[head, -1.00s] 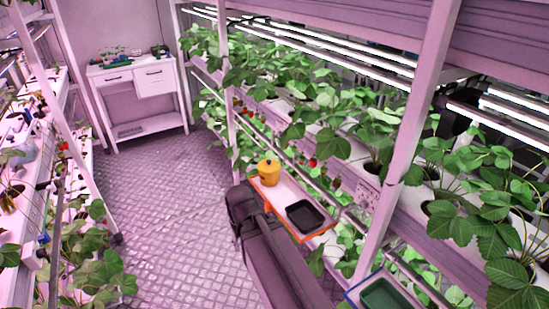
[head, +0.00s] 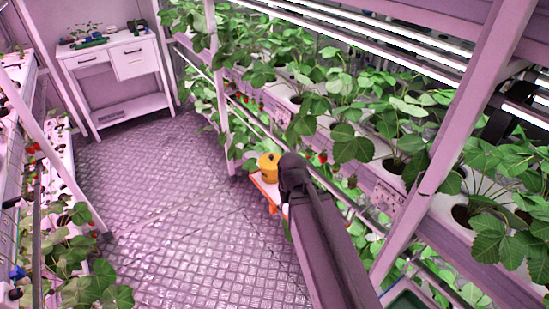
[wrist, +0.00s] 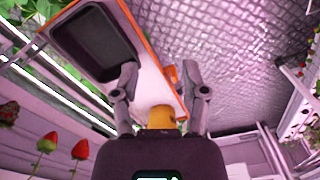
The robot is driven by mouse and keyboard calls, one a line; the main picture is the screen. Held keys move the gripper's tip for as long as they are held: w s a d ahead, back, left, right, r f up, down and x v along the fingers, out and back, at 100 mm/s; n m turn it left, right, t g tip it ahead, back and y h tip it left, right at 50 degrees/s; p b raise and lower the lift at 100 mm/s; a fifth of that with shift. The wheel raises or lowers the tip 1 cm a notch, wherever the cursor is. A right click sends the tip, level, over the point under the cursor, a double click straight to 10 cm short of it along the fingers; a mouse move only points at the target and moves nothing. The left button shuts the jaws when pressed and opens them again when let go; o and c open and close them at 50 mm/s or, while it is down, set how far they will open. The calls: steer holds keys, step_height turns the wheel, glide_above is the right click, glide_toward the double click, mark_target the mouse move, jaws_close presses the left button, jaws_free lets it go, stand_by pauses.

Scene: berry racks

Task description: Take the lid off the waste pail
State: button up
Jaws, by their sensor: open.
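The yellow waste pail (head: 269,168) stands on the white, orange-edged shelf tray (head: 262,189) beside the rack in the head view. Its yellow lid (head: 268,158) is on top, with a small dark knob. In the wrist view part of the pail (wrist: 162,117) shows low between my fingers, its lower part hidden by the gripper body. My gripper (wrist: 160,78) is open, with nothing visibly clamped between the two fingertips. In the head view my dark arm stands just right of the pail and hides the gripper.
A black tray (wrist: 92,45) lies on the same shelf tray, near the left finger in the wrist view. Strawberries (wrist: 47,143) hang at the left there. Planted racks (head: 330,120) line the right side. The floor (head: 190,200) is clear, with a white cabinet (head: 118,75) behind.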

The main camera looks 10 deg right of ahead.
steer(key=shift+o, duration=1.1)
step_height(320, 180, up, 8)
steer(key=p, duration=0.8)
glide_above(271, 156)
steer(key=shift+w+d+r, duration=0.1)
steer(key=shift+d+r, duration=0.05)
step_height(271, 156, down, 9)
steer(key=b, duration=0.8)
steer(key=shift+r, duration=0.2)
steer(key=shift+f+b, duration=2.6)
steer(key=shift+b, duration=0.2)
